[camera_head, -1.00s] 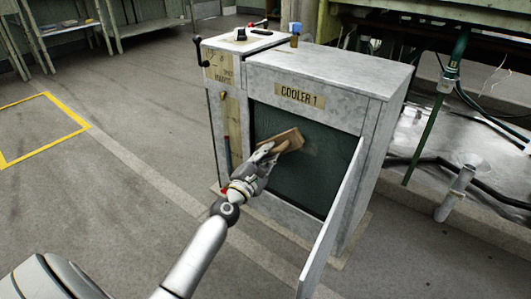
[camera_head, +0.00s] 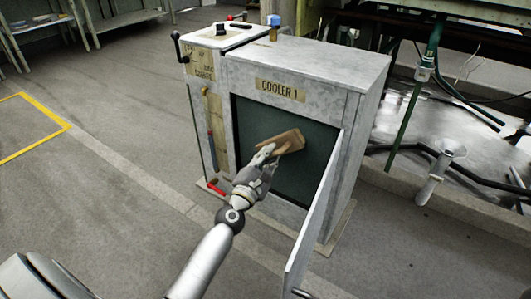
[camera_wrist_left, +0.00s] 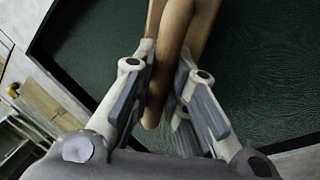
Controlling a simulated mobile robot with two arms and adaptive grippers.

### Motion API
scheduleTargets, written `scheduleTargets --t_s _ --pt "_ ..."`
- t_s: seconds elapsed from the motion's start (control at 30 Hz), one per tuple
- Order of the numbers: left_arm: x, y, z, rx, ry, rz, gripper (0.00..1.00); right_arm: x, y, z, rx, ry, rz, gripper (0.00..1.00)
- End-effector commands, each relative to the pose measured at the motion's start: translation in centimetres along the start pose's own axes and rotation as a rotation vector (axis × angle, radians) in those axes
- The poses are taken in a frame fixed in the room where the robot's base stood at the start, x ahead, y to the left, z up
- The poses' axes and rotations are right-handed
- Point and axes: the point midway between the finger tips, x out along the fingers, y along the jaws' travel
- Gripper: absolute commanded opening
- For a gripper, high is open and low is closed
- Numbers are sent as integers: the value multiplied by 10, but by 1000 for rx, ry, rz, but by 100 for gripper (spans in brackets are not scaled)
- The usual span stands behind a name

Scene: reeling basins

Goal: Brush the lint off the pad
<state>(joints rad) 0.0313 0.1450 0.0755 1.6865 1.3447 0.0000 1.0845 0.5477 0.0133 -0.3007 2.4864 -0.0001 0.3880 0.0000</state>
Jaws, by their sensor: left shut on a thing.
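The dark green pad (camera_head: 257,113) fills the front opening of the grey cabinet labelled COOLER 1. My left gripper (camera_head: 268,153) is shut on a brown wooden brush (camera_head: 288,141) and holds it in front of the pad's middle. In the left wrist view, the brush handle (camera_wrist_left: 174,45) runs between the two fingers, with the pad (camera_wrist_left: 250,80) behind it. The brush's contact with the pad is hidden. I cannot make out distinct lint on the visible part of the pad. My right gripper is not in view.
The cabinet door (camera_head: 314,215) stands open to the right of my left arm. A control box (camera_head: 205,72) with a crank is on the cabinet's left side. A small blue-topped item (camera_head: 274,25) stands on top.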

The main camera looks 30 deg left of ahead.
Motion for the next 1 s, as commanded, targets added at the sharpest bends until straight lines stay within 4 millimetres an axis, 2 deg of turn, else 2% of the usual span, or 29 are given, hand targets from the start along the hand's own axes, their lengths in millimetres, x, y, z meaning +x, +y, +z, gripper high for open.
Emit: scheduleTargets --t_s 0.23,0.53,0.8,1.0 --pt "-1 -13 17 -2 -1 0 0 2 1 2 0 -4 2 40" --pt "-2 -21 26 0 -1 -1 0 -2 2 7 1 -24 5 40" --pt "-6 -34 44 -2 -2 -1 0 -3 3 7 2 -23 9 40" --pt "-7 -37 46 0 -1 1 0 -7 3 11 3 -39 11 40"
